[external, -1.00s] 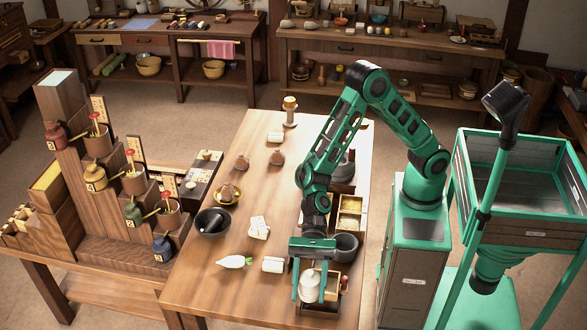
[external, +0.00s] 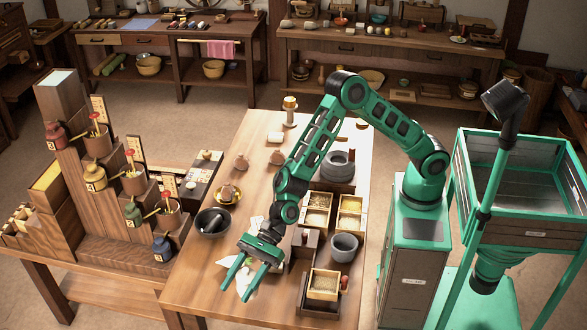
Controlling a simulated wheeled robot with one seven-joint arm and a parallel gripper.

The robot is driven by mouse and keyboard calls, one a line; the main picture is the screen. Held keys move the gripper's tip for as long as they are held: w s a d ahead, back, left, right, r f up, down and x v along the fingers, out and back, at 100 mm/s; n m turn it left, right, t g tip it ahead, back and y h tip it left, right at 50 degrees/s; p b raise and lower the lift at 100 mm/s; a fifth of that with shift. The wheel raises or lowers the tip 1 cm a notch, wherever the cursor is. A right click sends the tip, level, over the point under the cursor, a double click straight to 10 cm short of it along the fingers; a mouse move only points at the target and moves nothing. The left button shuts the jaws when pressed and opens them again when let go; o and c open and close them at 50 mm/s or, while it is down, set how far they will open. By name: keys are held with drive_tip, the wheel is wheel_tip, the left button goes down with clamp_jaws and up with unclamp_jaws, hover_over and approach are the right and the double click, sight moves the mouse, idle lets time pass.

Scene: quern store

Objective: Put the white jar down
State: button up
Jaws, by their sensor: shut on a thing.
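My gripper (external: 246,283) is low over the front part of the wooden table (external: 200,285), its two green fingers pointing down and toward the front left. It is shut on the white jar (external: 244,278), which shows as a pale shape between the fingers and is partly covered by them. I cannot tell whether the jar's base touches the table. The white radish (external: 224,262) lies close behind and left of the jar, partly hidden by my gripper.
A dark mortar bowl (external: 212,222) stands behind the radish. To the right are grain boxes (external: 323,285), a grey stone bowl (external: 344,246) and a quern (external: 337,166). A stepped wooden stand (external: 125,250) is at the left. The table's front left is clear.

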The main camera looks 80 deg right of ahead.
drive_tip(key=shift+w+d+f, duration=0.55)
drive_tip(key=shift+w+f, duration=0.5)
drive_tip(key=shift+f, duration=0.35)
drive_tip(key=shift+w+d+f, duration=0.6)
drive_tip(key=shift+w+f, duration=0.5)
drive_tip(key=shift+f, duration=0.25)
drive_tip(key=shift+w+d+f, duration=0.55)
drive_tip(key=shift+w+f, duration=0.5)
drive_tip(key=shift+f, duration=0.35)
drive_tip(key=shift+f, duration=0.1)
drive_tip(key=o, duration=1.3)
drive_tip(key=shift+d+r, duration=0.2)
drive_tip(key=shift+d, duration=0.1)
drive_tip(key=v, duration=1.1)
drive_tip(key=shift+s+d+r, duration=0.1)
drive_tip(key=shift+s, duration=0.1)
drive_tip(key=shift+d, duration=0.1)
